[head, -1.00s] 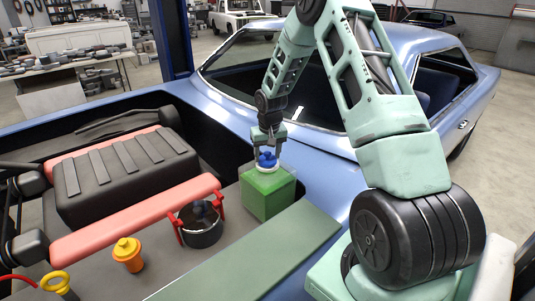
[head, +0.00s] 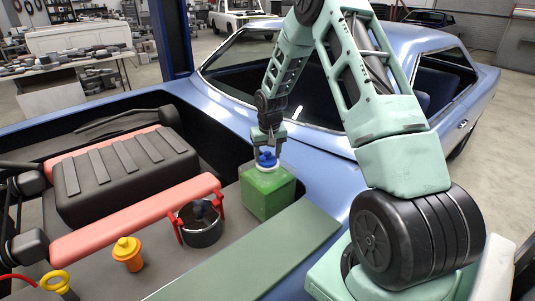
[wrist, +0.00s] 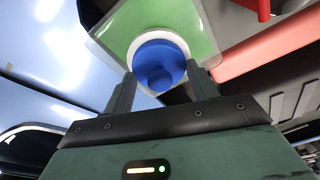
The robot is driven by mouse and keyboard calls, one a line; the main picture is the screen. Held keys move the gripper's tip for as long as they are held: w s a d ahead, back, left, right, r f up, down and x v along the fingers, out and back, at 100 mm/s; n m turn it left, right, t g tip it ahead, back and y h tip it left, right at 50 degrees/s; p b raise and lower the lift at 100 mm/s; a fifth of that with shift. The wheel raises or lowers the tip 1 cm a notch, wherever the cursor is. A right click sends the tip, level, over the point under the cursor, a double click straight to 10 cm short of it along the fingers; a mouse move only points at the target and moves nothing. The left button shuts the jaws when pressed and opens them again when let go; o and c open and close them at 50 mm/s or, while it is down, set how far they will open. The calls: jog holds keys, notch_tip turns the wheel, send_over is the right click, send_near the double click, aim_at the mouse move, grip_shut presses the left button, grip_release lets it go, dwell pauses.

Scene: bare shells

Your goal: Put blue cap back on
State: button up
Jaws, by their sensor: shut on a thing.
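The blue cap (head: 267,158) is at the top of the green reservoir box (head: 268,195), over its white neck ring (head: 268,167). My gripper (head: 268,148) reaches down from above and is shut on the cap. In the wrist view the cap (wrist: 158,66) sits between the two fingers (wrist: 162,85), with the white ring (wrist: 139,41) around it and the green box top (wrist: 195,30) behind. The cap looks upright and centred over the ring. I cannot tell whether it is fully seated.
A red bar (head: 130,222) and a dark round pot with red brackets (head: 202,222) lie left of the box. An orange cap (head: 127,250) and a yellow ring handle (head: 55,283) stand nearer. A grey-green panel (head: 255,255) lies in front. The blue car body (head: 320,175) is behind.

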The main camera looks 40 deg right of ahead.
dwell(0.4)
jog(key=o, duration=1.4)
jog(key=shift+r+p, duration=2.35)
jog(key=shift+r, duration=1.15)
grip_shut()
